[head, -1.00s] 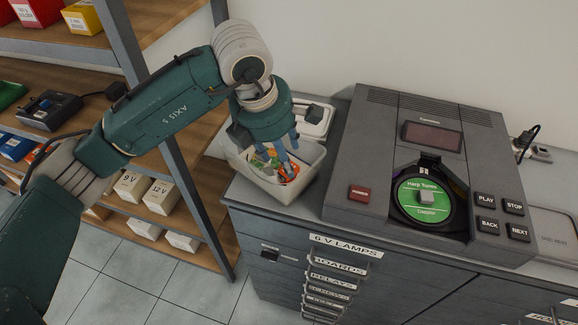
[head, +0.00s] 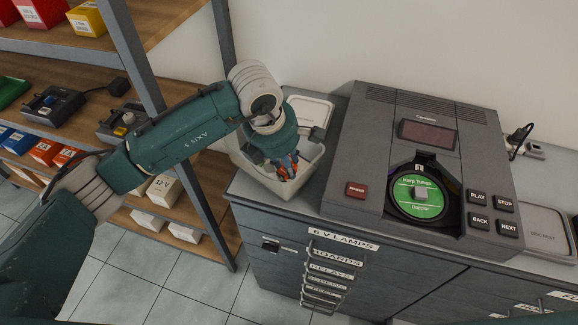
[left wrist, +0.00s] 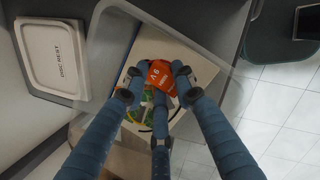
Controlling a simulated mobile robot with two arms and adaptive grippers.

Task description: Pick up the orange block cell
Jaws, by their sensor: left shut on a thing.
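The orange block cell (left wrist: 159,77), with dark lettering on its face, is between the blue fingers of my left gripper (left wrist: 157,84) in the left wrist view. The fingers are shut on it. In the head view my left gripper (head: 284,165) points down into a white bin (head: 308,172), and only bits of orange show between the fingers. The bin's wall also shows in the left wrist view (left wrist: 228,88). Green and yellow items (left wrist: 146,103) lie below the block, partly hidden by the fingers. I cannot tell whether the block touches them. My right gripper is not in view.
The bin stands at the left end of a grey cabinet top, close to a shelf post (head: 225,130). A large grey disc player (head: 355,140) stands to its right. A white disc rest tray (head: 312,110) lies behind the bin. Shelves with boxes (head: 165,189) are at left.

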